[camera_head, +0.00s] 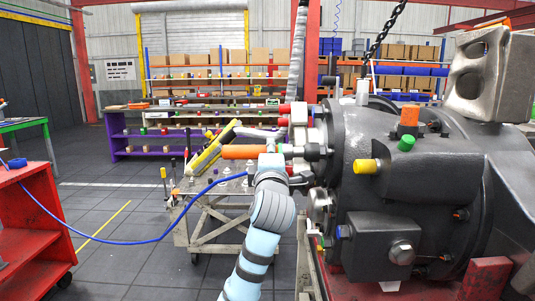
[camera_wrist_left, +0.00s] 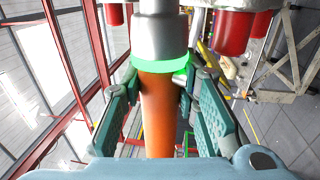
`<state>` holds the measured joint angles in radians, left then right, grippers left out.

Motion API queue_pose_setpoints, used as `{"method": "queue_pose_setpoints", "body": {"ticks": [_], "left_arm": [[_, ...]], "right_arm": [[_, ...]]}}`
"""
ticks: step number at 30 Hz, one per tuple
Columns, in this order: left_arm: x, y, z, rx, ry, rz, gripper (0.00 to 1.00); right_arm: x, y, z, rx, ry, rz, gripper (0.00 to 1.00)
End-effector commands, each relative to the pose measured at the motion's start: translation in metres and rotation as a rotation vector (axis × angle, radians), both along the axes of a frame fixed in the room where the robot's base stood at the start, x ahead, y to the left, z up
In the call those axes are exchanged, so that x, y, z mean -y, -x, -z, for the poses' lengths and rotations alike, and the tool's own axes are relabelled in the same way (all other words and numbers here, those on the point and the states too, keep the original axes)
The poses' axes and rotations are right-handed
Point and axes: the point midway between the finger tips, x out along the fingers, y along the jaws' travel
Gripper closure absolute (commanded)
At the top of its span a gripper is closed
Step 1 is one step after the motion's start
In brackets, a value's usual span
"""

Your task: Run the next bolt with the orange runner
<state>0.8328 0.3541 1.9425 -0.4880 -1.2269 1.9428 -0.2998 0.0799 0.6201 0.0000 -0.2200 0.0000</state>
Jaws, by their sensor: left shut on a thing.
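The orange runner (camera_head: 240,152) lies level beside the axle housing (camera_head: 420,165), its nose end towards the flange on the housing's left side. My left gripper (camera_head: 272,160) is shut around the runner's orange body. In the left wrist view the orange body (camera_wrist_left: 157,110) stands between the two green-padded fingers (camera_wrist_left: 158,115). A glowing green ring (camera_wrist_left: 160,63) and a silver nose (camera_wrist_left: 160,35) are beyond them. The nose's far end is out of that view, so I cannot tell whether it sits on a bolt. My right gripper is not in view.
Red cylinders (camera_wrist_left: 232,35) flank the runner at the flange. A blue hose (camera_head: 125,241) runs to a red cart (camera_head: 35,225) at left. A worktable (camera_head: 215,205) with tools stands behind my arm. Open floor lies to the left.

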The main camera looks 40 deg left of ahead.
Motion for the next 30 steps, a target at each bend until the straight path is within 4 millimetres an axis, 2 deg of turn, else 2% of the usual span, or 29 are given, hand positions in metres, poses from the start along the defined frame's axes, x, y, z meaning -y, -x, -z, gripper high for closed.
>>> {"method": "queue_pose_setpoints", "body": {"ticks": [15, 30], "left_arm": [[0.01, -0.007, -0.002, 0.005, -0.002, 0.0, 1.0], [0.011, -0.009, -0.002, 0.006, -0.001, 0.001, 1.0]], "right_arm": [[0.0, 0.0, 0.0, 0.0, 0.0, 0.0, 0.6], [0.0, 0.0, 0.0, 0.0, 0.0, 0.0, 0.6]]}}
